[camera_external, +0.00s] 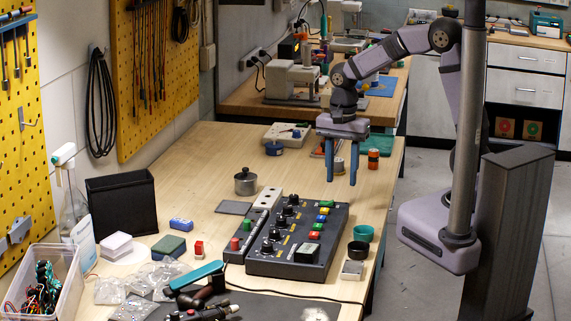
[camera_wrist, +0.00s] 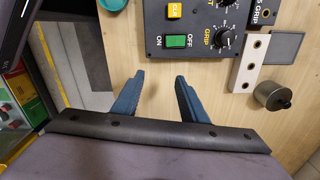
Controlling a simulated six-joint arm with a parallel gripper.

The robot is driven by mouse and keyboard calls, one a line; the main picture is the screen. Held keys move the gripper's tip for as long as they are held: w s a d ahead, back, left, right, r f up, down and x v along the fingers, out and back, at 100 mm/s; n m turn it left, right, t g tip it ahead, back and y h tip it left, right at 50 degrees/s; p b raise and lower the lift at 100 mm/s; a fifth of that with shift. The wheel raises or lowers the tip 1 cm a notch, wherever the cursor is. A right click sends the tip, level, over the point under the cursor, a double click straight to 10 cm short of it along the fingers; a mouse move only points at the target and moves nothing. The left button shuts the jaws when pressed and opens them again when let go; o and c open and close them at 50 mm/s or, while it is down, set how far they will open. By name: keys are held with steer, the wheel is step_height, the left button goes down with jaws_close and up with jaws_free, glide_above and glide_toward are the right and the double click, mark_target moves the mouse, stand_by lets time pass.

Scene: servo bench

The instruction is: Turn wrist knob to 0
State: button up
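A black control box (camera_external: 300,262) with a row of black knobs and coloured switches lies on the bench. In the wrist view its near end (camera_wrist: 195,50) shows at the top. The knob labelled GRIP (camera_wrist: 223,39) is in full view. Beyond it, a knob (camera_wrist: 229,3) beside a label ending in "T" is cut by the top edge; it may be the wrist knob. Its setting cannot be read. My gripper (camera_external: 341,168) is open and empty, above the bench past the box's far end. Its blue fingers (camera_wrist: 159,82) are apart and touch nothing.
A white block with holes (camera_external: 267,197) and a metal pot (camera_external: 245,182) stand left of the box's far end. A teal cup (camera_external: 363,233) and a black cup (camera_external: 358,250) stand on its right. An orange-and-black stack (camera_external: 373,159) is near my gripper. Bare bench lies between.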

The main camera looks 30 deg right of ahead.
mark_target(287, 207)
steer(key=a+m, duration=0.1)
steer(key=a, duration=0.2)
steer(key=a+r+m, duration=0.1)
steer(key=a+m, duration=0.1)
steer(key=a, duration=0.1)
steer(key=a+r+m, duration=0.1)
steer(key=a, duration=0.2)
steer(key=shift+w+r+m, duration=0.15)
steer(key=shift+w+m, duration=0.15)
steer(key=a+m, duration=0.1)
steer(key=a, duration=0.1)
steer(key=s+a+r+m, duration=0.1)
steer(key=a, duration=0.1)
steer(key=a+m, duration=0.2)
steer(key=a, duration=0.1)
steer(key=shift+s+r+p, duration=0.15)
steer(key=shift+r+p, duration=0.15)
steer(key=shift+p, duration=0.1)
steer(key=shift+s+a+r+m, duration=0.1)
steer(key=shift+s+a+m, duration=0.1)
steer(key=shift+a+m, duration=0.3)
steer(key=shift+f+p, duration=0.95)
steer(key=shift+f, duration=2.7)
jaws_close()
